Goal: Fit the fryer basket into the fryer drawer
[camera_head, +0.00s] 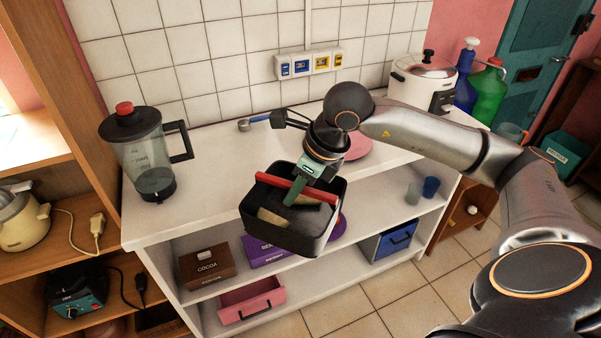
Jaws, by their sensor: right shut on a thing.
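The fryer basket is a dark open-topped box (325,222) at the front edge of the white counter, in the middle of the head view. A red bar (272,182) runs across its top, and tan pieces show inside. My right gripper (297,194) reaches down from above and is shut on the basket at the red bar; the exact contact is partly hidden by the fingers. The basket looks slightly tilted. I cannot tell a separate fryer drawer apart from this dark box. My left gripper is out of view.
A blender (150,160) stands on the counter's left, a cooker (422,80) on its right. A pink plate (357,147) lies behind my wrist. Below are a cocoa box (206,266), a pink bin (252,300) and a blue bin (391,240). Counter beside the blender is clear.

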